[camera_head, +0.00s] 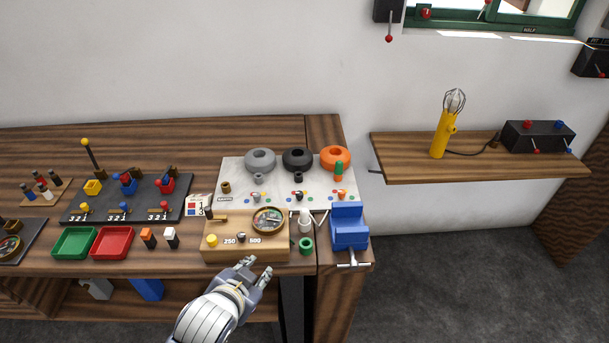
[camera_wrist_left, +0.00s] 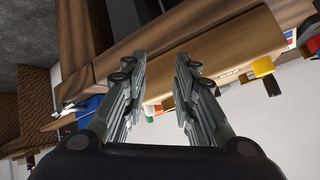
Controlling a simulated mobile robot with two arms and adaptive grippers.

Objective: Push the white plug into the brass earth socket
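A small plug with a white top and dark lower part (camera_head: 171,238) stands at the bench's front, just right of a matching orange-topped plug (camera_head: 148,238). A small brass-brown socket (camera_head: 226,187) sits at the left of the pale marble panel (camera_head: 240,172), above a dark label too small to read; I cannot tell for sure that it is the earth socket. My left gripper (camera_head: 257,268) is open and empty, in front of the wooden box, to the right of the white plug and apart from it. Its two spread fingers show in the wrist view (camera_wrist_left: 161,60). My right gripper is not in view.
Red (camera_head: 112,243) and green (camera_head: 73,243) trays lie left of the plugs. The wooden box (camera_head: 245,250) with a round dial stands behind my gripper. A blue vise (camera_head: 349,228) is at the bench's right end. A white bottle-like piece (camera_head: 305,221) stands beside it.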

